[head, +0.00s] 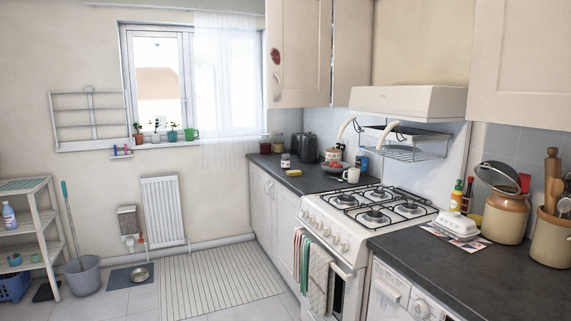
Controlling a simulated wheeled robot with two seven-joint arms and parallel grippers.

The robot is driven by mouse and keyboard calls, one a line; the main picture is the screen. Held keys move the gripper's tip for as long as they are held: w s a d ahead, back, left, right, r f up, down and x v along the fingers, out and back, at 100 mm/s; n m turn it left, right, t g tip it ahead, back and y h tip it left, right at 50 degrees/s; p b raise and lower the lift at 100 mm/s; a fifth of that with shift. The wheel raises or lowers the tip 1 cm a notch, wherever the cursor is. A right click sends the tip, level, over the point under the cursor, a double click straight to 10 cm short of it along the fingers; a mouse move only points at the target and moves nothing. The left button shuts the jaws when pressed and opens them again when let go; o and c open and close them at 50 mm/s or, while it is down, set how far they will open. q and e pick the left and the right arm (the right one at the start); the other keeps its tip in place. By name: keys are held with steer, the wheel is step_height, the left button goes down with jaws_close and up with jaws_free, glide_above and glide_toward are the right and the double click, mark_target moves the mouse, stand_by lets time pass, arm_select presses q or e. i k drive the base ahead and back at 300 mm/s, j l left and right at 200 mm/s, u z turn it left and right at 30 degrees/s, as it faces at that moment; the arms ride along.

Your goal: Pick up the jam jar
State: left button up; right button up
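A small jar with a pale label (286,161), which looks like the jam jar, stands upright on the dark counter left of the stove. Two larger jars, one reddish (265,144) and one dark (277,143), stand behind it near the wall. The labels are too small to read, so I cannot be sure which jar holds jam. Neither of my grippers is in view.
A yellow item (293,172), a white mug (351,174) and a dark kettle (309,147) share that counter (318,182). The gas stove (365,220) stands to the right. The floor before the striped mat (220,285) looks clear.

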mark_target(286, 162)
steer(key=i+j+u, duration=0.15)
steer(key=i+u, duration=0.2)
steer(key=i, duration=0.4)
steer(key=i+u, duration=0.15)
steer(key=i, duration=2.15)
